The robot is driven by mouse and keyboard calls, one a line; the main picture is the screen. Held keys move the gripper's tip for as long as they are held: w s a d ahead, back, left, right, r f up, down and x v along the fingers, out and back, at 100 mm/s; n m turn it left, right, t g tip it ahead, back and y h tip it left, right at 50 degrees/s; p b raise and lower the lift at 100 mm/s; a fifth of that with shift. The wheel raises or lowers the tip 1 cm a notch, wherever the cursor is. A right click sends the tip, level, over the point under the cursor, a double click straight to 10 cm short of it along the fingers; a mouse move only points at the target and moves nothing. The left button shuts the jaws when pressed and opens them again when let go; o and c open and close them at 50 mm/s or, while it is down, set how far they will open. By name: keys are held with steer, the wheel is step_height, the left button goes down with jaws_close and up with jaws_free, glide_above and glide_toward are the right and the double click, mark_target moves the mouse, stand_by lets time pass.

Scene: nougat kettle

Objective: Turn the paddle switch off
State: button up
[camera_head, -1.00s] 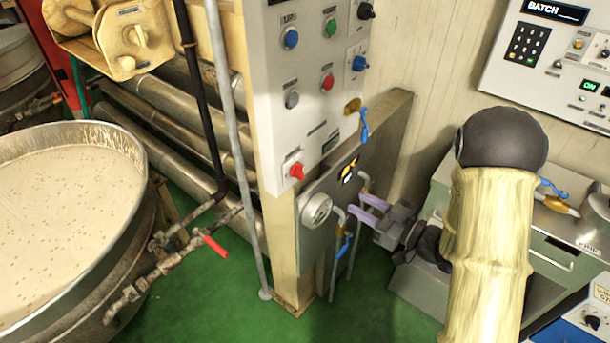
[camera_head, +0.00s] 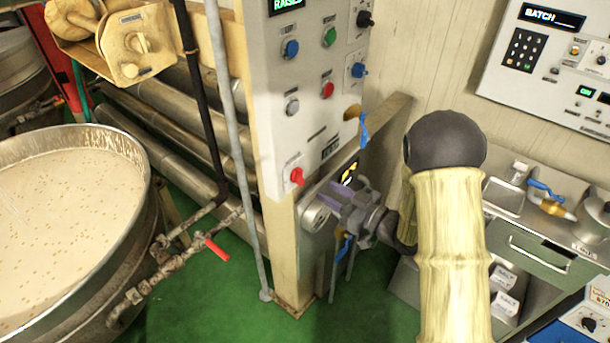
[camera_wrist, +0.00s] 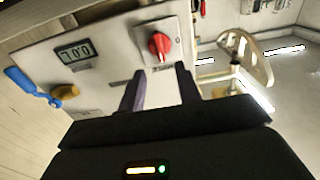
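The paddle switch appears to be the red knob (camera_head: 296,176) on a pale plate at the lower left of the grey control panel. In the wrist view the red knob (camera_wrist: 160,45) sits beyond the fingertips, roughly between them, with a clear gap. A small mark like a 0 is at its right; its exact setting is hard to read. My gripper (camera_head: 334,194) is below and to the right of the knob in the head view. Its two purple fingers are apart and empty, as the wrist view of my gripper (camera_wrist: 159,78) shows.
Blue, green, red and grey buttons are on the panel (camera_head: 305,110) above the knob. A blue-handled valve (camera_head: 363,128) is at the panel's right edge. A grey pole (camera_head: 236,130) stands to the left.

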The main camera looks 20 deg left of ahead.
mark_target(303, 178)
steer(key=p+x, duration=0.1)
steer(key=x, duration=0.7)
steer(key=shift+w+a+p, duration=0.15)
steer(key=shift+a+p, duration=0.15)
steer(key=shift+p, duration=0.05)
jaws_close()
